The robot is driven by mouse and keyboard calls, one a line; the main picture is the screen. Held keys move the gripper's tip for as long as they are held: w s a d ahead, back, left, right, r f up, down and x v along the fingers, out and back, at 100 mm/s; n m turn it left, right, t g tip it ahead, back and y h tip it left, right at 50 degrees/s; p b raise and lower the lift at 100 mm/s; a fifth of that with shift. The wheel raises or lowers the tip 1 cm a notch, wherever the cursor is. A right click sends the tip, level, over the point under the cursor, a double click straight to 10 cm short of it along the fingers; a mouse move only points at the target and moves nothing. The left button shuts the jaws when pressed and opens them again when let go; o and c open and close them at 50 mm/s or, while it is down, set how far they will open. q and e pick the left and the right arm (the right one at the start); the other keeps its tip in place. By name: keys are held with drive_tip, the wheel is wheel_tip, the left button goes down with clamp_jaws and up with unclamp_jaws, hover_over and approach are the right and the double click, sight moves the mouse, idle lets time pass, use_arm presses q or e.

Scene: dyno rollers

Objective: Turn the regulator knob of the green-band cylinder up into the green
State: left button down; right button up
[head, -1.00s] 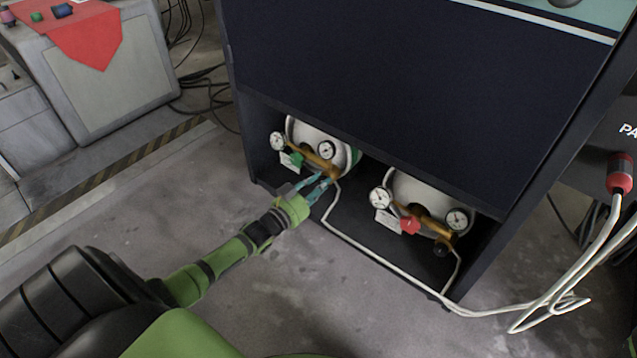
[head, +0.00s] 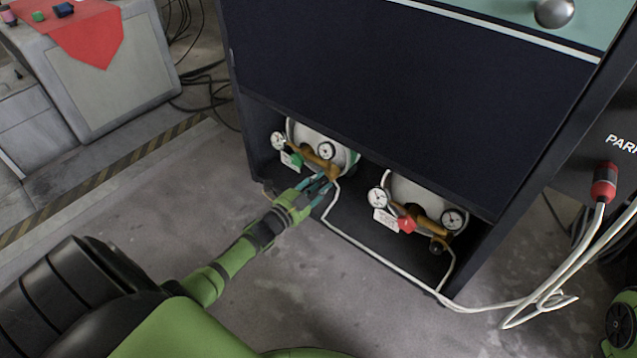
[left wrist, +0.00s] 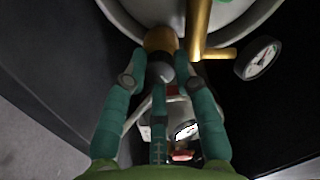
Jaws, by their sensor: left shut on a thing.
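The green-band cylinder (head: 337,133) lies in the left part of the cabinet's low bay, with a green valve handwheel (head: 295,160), a brass regulator (head: 316,161) and two dial gauges, one of them on the right (head: 326,150). My left gripper (head: 324,181) reaches in at the regulator's lower right end. In the left wrist view its teal fingers are shut around the dark regulator knob (left wrist: 158,72), just below the brass body (left wrist: 200,28). The fingers partly cover the knob. The gauge (left wrist: 258,57) shows there, but its reading is too small to tell. My right gripper is out of view.
A second cylinder (head: 411,190) with a red handwheel (head: 406,225) and its own gauges lies to the right. A white hose (head: 388,270) runs along the bay's front edge. The dark cabinet panel (head: 360,100) overhangs the bay. The floor in front is clear.

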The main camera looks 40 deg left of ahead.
use_arm(q)
drive_tip(key=shift+r+m, duration=0.1)
drive_tip(key=shift+m, duration=0.4)
drive_tip(key=shift+d, duration=0.1)
drive_tip(key=c, duration=1)
unclamp_jaws()
drive_tip(key=shift+s, duration=0.25)
drive_tip(key=s, duration=0.7)
drive_tip(key=s+a, duration=0.1)
drive_tip(key=s, duration=0.3)
drive_tip(key=shift+s+a+r, duration=0.1)
drive_tip(key=shift+s+r, duration=0.05)
drive_tip(key=shift+s, duration=0.05)
